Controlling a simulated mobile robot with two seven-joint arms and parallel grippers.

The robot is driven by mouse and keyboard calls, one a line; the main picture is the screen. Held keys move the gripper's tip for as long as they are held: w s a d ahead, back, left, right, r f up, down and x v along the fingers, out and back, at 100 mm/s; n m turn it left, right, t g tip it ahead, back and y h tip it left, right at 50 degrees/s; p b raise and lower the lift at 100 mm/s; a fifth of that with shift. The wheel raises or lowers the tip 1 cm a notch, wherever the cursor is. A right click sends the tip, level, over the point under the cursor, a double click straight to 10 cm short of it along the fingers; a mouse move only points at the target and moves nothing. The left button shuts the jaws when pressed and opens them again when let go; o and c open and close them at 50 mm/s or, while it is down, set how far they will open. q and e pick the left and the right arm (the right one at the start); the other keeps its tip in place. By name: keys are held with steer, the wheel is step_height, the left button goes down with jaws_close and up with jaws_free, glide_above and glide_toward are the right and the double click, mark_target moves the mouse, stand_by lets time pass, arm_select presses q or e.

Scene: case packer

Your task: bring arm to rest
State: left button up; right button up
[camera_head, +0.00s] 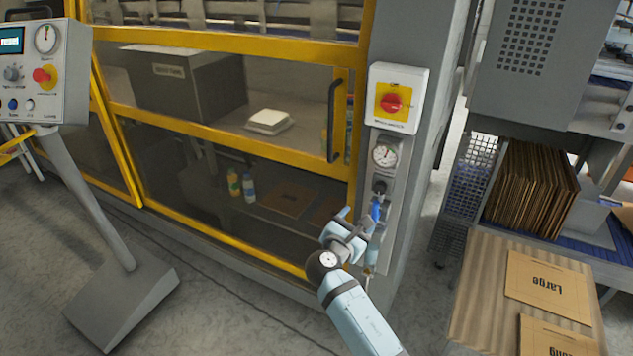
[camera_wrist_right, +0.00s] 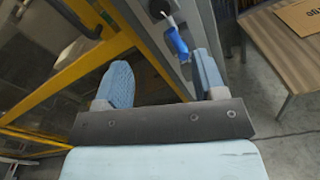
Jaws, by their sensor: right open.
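My right gripper (camera_head: 358,222) is in front of the machine's grey corner post, just below the gauge and beside a small blue valve handle (camera_head: 376,211). In the right wrist view the two blue fingers of the right gripper (camera_wrist_right: 163,85) stand wide apart with nothing between them. The blue handle (camera_wrist_right: 177,43) shows beyond the fingertips, apart from them. My left gripper is in neither view.
A yellow-framed glass door (camera_head: 235,130) with a black handle (camera_head: 334,120) is shut. A red switch (camera_head: 391,102) and gauge (camera_head: 384,154) are on the post. A control pedestal (camera_head: 120,290) stands left, a wooden table (camera_head: 480,295) with cardboard right. Floor lies between pedestal and machine.

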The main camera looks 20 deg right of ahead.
steer(key=s+a+f+m+y+p, duration=0.55)
steer(key=s+f+y, duration=0.35)
steer(key=s+f, duration=0.3)
steer(key=s+a+m+y+p, duration=0.1)
steer(key=s+a+m+y, duration=0.2)
steer(key=s+m, duration=0.3)
steer(key=s+a+m+y+p, duration=0.1)
steer(key=s+a+m+y, duration=0.3)
steer(key=s+m, duration=0.3)
steer(key=s, duration=0.4)
steer(key=shift+r+y+p, duration=0.2)
steer(key=shift+y+p, duration=0.15)
steer(key=shift+y, duration=0.05)
steer(key=shift+m, duration=0.25)
stand_by(0.6)
